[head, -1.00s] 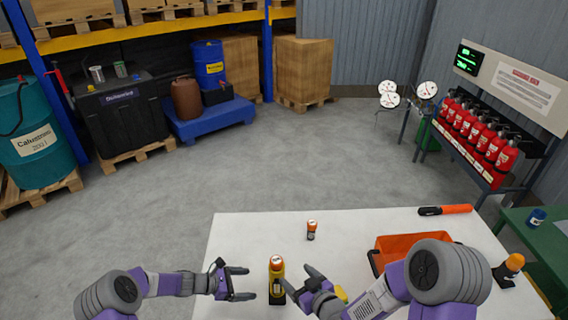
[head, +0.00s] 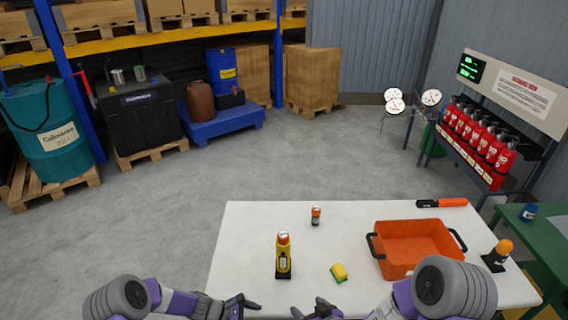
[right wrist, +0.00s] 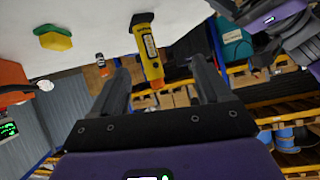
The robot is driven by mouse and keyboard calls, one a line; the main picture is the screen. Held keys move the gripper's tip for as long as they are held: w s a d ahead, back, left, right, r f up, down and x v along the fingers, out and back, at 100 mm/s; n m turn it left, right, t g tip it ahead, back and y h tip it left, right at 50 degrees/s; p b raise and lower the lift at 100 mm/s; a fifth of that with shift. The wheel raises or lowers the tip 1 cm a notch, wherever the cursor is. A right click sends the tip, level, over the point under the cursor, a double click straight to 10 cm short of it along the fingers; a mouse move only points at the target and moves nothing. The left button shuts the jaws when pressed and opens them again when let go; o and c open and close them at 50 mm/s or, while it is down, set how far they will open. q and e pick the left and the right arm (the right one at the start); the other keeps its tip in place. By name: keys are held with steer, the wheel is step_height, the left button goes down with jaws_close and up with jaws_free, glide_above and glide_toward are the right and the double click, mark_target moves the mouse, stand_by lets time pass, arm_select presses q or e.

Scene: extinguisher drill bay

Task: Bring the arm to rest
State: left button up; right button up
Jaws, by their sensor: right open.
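My right gripper (head: 314,309) is at the near edge of the white table, low in the head view and partly cut off. In the right wrist view its two fingers (right wrist: 161,66) stand wide apart with nothing held. My left gripper (head: 238,303) is at the near edge, left of the right one. Its lower part is out of frame, so its opening is unclear. A yellow and black canister with an orange top (head: 283,257) stands upright on the table, beyond and apart from both grippers. It also shows beyond the right fingers in the right wrist view (right wrist: 149,50).
The white table (head: 250,225) also bears a small orange-black cylinder (head: 316,216), a yellow-green sponge (head: 339,273), an orange tray (head: 414,266), an orange-black stick (head: 446,203) and an amber lamp (head: 500,251). A green table (head: 537,232) adjoins at right.

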arm_select(q)
steer(key=s+f+m+y, duration=0.1)
steer(key=s+m+y, duration=0.1)
steer(key=s+m, duration=0.5)
steer(key=s+f+m+y+b, duration=0.1)
steer(key=s+f+m+y, duration=0.1)
steer(key=s+m, duration=0.6)
steer(key=s+y, duration=0.1)
steer(key=s, duration=0.5)
steer(key=shift+m+g, duration=0.3)
steer(key=shift+g, duration=0.1)
arm_select(e)
steer(key=s+d+f+m+g+h, duration=0.1)
steer(key=s+f+m+g, duration=0.6)
steer(key=s+f, duration=0.8)
steer(key=s+d+g, duration=0.1)
steer(key=s+g, duration=0.1)
steer(key=s, duration=0.1)
steer(key=shift+s+d+f+g+h, duration=0.15)
steer(key=shift+s+f+g+h, duration=0.15)
steer(key=shift+s+f, duration=0.1)
